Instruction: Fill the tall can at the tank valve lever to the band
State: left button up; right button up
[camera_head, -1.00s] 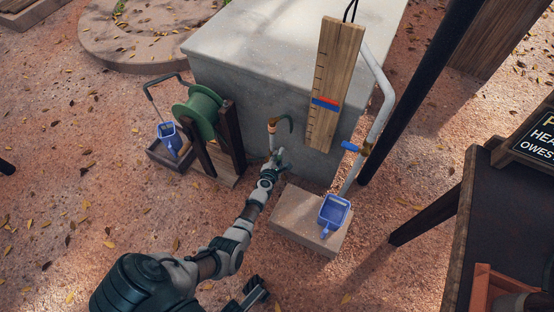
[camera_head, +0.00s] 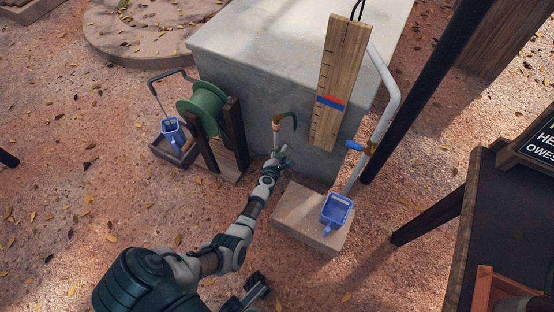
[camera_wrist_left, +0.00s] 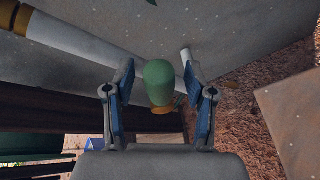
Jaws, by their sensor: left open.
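My left gripper (camera_head: 280,160) is low at the front of the grey concrete tank (camera_head: 235,75), just below a tap with a copper-coloured collar (camera_head: 276,125) and a curved green piece (camera_head: 291,119). In the left wrist view the gripper (camera_wrist_left: 160,105) is open. A rounded green grip (camera_wrist_left: 159,82) with a brass-coloured end lies between its fingers; I cannot tell whether they touch it. One blue can (camera_head: 336,209) stands on a pale slab. Another blue can (camera_head: 173,131) is by the hose reel. I cannot tell which is the tall one.
A wooden gauge board (camera_head: 338,85) with a red and blue band hangs before the tank. A pale pipe (camera_head: 386,110) with a blue lever (camera_head: 354,145) stands above the slab (camera_head: 292,217). The green reel (camera_head: 202,110) is at left, a dark table (camera_head: 492,215) at right.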

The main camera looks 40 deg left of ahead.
pick_arm(q)
jog(key=shift+d+r, duration=0.3)
jog(key=shift+r, duration=0.15)
jog(key=shift+s+a+f+v, duration=0.1)
jog(key=shift+s+f+v, duration=0.1)
jog(key=shift+v, duration=0.9)
jog(key=shift+s+a+f+v, duration=0.1)
jog(key=shift+f+v, duration=0.1)
jog(key=shift+v, duration=0.95)
jog(key=shift+s+a+f+v, duration=0.1)
jog(key=shift+a+f+v, duration=0.1)
jog(key=shift+v, duration=0.9)
